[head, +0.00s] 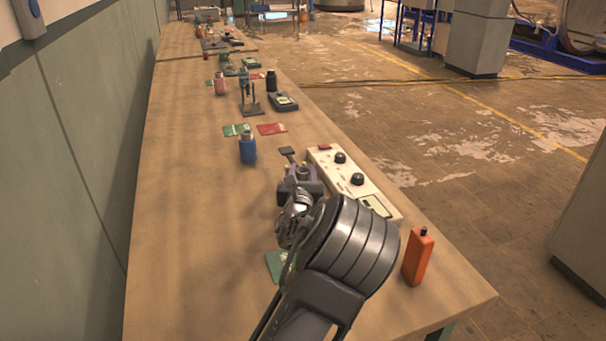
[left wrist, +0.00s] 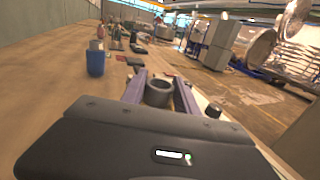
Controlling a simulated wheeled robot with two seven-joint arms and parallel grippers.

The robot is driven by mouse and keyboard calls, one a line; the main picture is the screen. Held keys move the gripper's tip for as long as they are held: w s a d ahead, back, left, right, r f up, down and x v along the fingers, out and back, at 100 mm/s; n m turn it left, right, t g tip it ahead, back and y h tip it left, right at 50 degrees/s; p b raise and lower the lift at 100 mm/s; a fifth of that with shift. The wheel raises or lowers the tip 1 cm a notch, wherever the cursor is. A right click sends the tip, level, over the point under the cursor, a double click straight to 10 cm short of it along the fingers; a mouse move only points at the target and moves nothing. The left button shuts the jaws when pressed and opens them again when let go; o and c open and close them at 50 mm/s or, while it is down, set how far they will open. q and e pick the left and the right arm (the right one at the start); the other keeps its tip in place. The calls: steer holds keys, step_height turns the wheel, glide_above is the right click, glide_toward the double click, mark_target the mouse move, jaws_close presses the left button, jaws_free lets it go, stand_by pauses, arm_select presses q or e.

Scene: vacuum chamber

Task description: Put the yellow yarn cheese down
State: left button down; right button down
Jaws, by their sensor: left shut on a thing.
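My left gripper (head: 301,172) is over the wooden bench, beside the left edge of the white control box. It is shut on a short, dark grey hollow cylinder (left wrist: 158,93), which sits between its two purple fingers in the left wrist view. The cylinder's open top faces up. I see no yellow on it, and no yellow yarn cheese shows elsewhere. My arm hides much of the gripper in the head view. I cannot tell whether the cylinder touches the bench. My right gripper is not in view.
The white control box (head: 345,178) with black knobs is close on the right. A blue bottle (head: 247,151) stands to the left, and an orange device (head: 417,257) stands near the bench's right edge. Red (head: 271,129) and green cards lie farther back. The bench's (head: 185,240) left side is clear.

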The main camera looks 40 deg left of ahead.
arm_select(q)
steer(key=shift+f, duration=0.15)
steer(key=shift+f, duration=0.2)
steer(key=c, duration=0.9)
jaws_free()
steer(key=shift+r, duration=0.1)
steer(key=shift+r, duration=0.15)
steer(key=v, duration=1.2)
steer(key=shift+s, duration=0.1)
